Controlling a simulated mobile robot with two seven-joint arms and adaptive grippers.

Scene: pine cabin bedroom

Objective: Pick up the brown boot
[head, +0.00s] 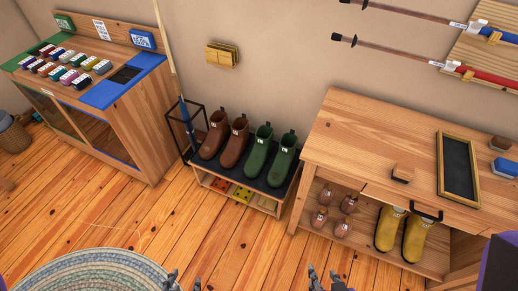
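Two brown boots stand upright side by side on the dark top of a low shoe rack (247,192): the left brown boot (214,136) and the right brown boot (235,143). Each has a small white tag. My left gripper (184,284) shows only its fingertips at the bottom edge, spread apart with nothing between them. My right gripper (328,281) is also at the bottom edge, its fingertips apart and empty. Both are in front of the rack and clear of the boots. The rest of both grippers is out of frame.
Green boots (258,152) stand right of the brown ones. A black wire stand (185,130) with a pole is at the rack's left. A round rug (85,272) lies front left.

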